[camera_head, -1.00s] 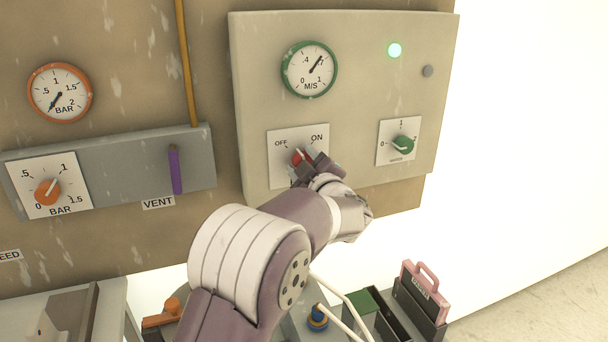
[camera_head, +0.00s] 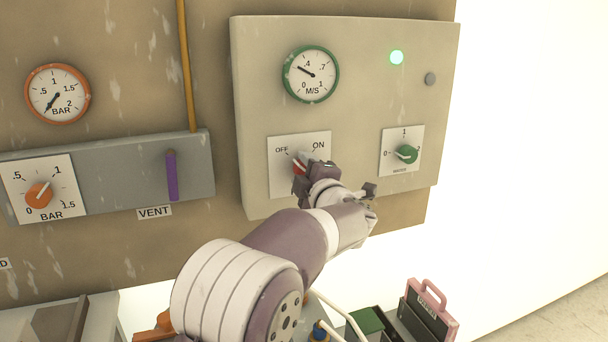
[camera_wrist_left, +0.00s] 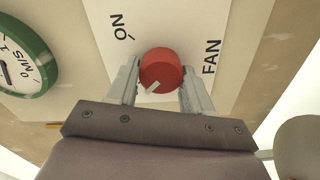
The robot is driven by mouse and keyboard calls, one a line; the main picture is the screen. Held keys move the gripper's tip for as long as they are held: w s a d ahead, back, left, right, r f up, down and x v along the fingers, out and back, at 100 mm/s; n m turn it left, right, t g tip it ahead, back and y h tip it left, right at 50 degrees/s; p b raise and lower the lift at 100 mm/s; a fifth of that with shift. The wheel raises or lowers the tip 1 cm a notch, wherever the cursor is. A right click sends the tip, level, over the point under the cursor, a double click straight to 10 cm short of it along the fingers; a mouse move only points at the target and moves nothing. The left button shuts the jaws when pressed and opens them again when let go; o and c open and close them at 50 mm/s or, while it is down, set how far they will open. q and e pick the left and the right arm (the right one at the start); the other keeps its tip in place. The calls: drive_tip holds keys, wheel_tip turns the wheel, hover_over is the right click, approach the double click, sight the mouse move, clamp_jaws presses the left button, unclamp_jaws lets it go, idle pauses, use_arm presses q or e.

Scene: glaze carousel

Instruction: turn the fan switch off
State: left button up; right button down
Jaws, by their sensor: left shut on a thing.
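The red fan knob (camera_head: 299,168) sits on a white plate (camera_head: 284,184) marked OFF at upper left and ON at upper right. My left gripper (camera_head: 308,172) is shut on the knob, partly hiding it in the head view. In the left wrist view, the knob (camera_wrist_left: 162,66) lies between my left gripper's fingers (camera_wrist_left: 160,85). Its white pointer turns away from the ON label, towards the side where OFF is hidden. The green M/S gauge (camera_head: 311,74) above has its needle at upper left, below .4. My right gripper is not in view.
A purple lever (camera_head: 171,177) and an orange knob (camera_head: 39,195) are to the left. A pink-handled holder (camera_head: 432,306) stands below right.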

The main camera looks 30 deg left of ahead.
use_arm(q)
drive_tip(key=shift+r, duration=0.15)
drive_tip(key=o, duration=1)
drive_tip(key=shift+c, duration=0.2)
drive_tip(key=v, duration=1.2)
drive_tip(key=shift+s+d, duration=0.25)
